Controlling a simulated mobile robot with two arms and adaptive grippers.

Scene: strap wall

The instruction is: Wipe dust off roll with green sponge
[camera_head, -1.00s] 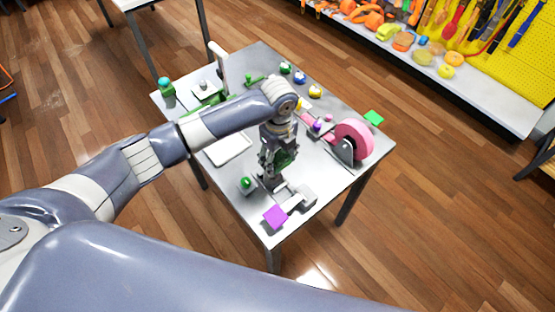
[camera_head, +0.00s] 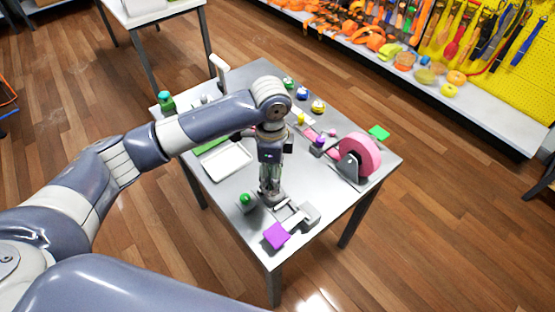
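The pink roll (camera_head: 364,156) stands upright in a grey holder near the right edge of the metal table (camera_head: 330,222). A flat green square, which looks like the green sponge (camera_head: 379,132), lies at the table's right corner behind the roll. My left gripper (camera_head: 270,192) points down over the front-middle of the table, left of the roll and apart from it. Its fingers are small and partly hidden, so I cannot tell whether they are open or shut. Dust on the roll is too small to make out. My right gripper is not in view.
A purple square (camera_head: 277,235) and a grey fixture (camera_head: 310,212) are at the front corner. A green knob (camera_head: 246,200) stands left of my gripper. A white tray (camera_head: 228,162) lies behind it. A purple-topped piece (camera_head: 319,142) is beside the roll.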

